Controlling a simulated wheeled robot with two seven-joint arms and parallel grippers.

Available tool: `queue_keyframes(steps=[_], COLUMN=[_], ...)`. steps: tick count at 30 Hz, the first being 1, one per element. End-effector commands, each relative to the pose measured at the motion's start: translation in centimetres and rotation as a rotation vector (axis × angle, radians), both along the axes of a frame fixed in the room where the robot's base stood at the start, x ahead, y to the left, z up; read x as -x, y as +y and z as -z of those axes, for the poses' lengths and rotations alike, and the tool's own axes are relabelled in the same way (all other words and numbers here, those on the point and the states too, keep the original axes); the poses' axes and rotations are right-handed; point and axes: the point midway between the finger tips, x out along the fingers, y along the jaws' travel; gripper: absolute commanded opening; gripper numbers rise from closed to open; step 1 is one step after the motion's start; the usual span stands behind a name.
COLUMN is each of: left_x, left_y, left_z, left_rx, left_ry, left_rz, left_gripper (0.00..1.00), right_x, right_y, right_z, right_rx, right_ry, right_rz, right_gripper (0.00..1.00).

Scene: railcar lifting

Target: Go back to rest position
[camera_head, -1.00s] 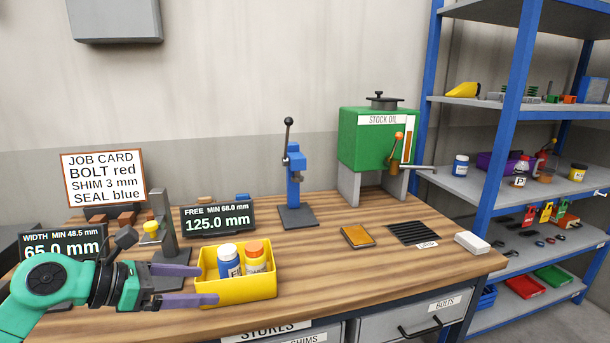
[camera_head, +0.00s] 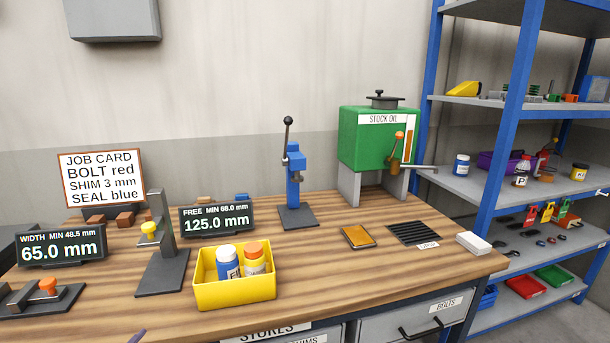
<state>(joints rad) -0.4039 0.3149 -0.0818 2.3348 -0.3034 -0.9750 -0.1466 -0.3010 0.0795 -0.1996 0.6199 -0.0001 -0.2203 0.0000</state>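Only a small purple fingertip of my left gripper (camera_head: 137,337) shows, at the bottom edge in the head view. The rest of that gripper and its arm are out of the picture, so I cannot tell whether it is open. My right gripper is not in view. The yellow bin (camera_head: 236,291) stands on the wooden bench (camera_head: 330,285), apart from the fingertip. A blue bottle with a white cap (camera_head: 228,262) and a white bottle with an orange cap (camera_head: 254,260) stand in the bin.
A job card (camera_head: 109,178), a width display (camera_head: 62,250) and a free-length display (camera_head: 217,218) stand at the left. A blue press (camera_head: 294,180) and a green oil tank (camera_head: 375,140) stand at the back. Blue shelving (camera_head: 510,150) is at the right.

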Motion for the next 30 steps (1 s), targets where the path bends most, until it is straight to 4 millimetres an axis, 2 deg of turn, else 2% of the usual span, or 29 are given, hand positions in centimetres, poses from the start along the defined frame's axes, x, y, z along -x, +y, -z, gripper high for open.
queue_keyframes(steps=[1, 3, 6, 12, 13, 17, 23, 26, 29, 30], left_x=[1.8, 4.3, 7.8, 14.6, 15.1, 14.1, 14.4, 15.8, 18.6, 20.4], left_y=[-0.6, -1.5, -3.1, -6.7, -7.0, -6.9, -7.0, -6.8, -6.4, -6.2], left_z=[2.3, 5.0, 8.0, 11.5, 12.2, 17.3, 25.9, 31.2, 37.3, 39.7], left_rx=[0.086, 0.189, 0.310, 0.494, 0.508, 0.493, 0.482, 0.476, 0.466, 0.461], left_ry=[0.091, 0.213, 0.371, 0.656, 0.685, 0.700, 0.737, 0.762, 0.795, 0.809], left_rz=[-0.042, -0.094, -0.151, -0.232, -0.240, -0.243, -0.247, -0.250, -0.253, -0.255], left_gripper=[0.98, 0.98, 0.98, 0.98, 0.98, 0.98, 0.98, 0.98, 0.98, 0.98], right_x=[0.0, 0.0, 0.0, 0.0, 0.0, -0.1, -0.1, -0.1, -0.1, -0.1], right_y=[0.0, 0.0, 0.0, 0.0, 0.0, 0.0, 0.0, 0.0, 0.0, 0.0], right_z=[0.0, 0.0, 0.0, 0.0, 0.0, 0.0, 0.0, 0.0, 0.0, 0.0], right_rx=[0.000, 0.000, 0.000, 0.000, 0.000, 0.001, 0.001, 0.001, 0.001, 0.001], right_ry=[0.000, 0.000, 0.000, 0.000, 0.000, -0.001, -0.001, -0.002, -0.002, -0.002], right_rz=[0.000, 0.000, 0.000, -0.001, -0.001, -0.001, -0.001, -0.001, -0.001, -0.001], right_gripper=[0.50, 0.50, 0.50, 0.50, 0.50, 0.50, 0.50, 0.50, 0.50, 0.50])
